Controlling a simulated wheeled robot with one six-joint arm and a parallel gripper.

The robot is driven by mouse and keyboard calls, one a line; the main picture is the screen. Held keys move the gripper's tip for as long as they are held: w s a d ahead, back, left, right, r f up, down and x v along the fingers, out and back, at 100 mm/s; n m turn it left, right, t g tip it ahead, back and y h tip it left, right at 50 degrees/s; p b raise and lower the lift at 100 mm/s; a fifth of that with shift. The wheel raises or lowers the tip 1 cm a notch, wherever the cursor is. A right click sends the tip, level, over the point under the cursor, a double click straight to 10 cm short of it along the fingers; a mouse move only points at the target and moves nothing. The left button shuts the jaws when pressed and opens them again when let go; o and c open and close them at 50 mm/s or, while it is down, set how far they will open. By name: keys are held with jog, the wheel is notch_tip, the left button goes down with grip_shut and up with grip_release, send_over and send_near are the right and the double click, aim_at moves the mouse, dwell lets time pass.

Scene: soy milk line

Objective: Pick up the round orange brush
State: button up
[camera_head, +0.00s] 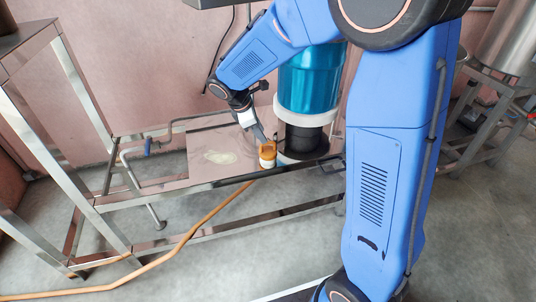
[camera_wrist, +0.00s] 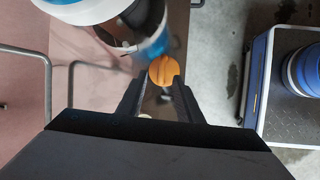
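The round orange brush (camera_head: 267,150) stands at the front edge of the metal table, with a pale lower part. In the wrist view the brush (camera_wrist: 164,70) shows as an orange disc with a bar across it, at the tips of my fingers. My gripper (camera_head: 261,137) reaches down to the brush from the upper left. In the wrist view my gripper (camera_wrist: 161,82) has its two fingers apart, one to each side of the disc's near edge. I cannot tell whether they touch it.
A teal and black machine (camera_head: 311,82) stands close to the right of the brush. An orange hose (camera_head: 190,232) runs over the floor in front. A steel frame (camera_head: 50,150) stands at left.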

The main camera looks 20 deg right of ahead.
send_over(268, 150)
jog(key=a, duration=0.1)
jog(key=f, duration=0.4)
jog(key=shift+s+a+f, duration=0.1)
jog(key=shift+s+f, duration=0.1)
jog(key=shift+s, duration=0.05)
grip_shut()
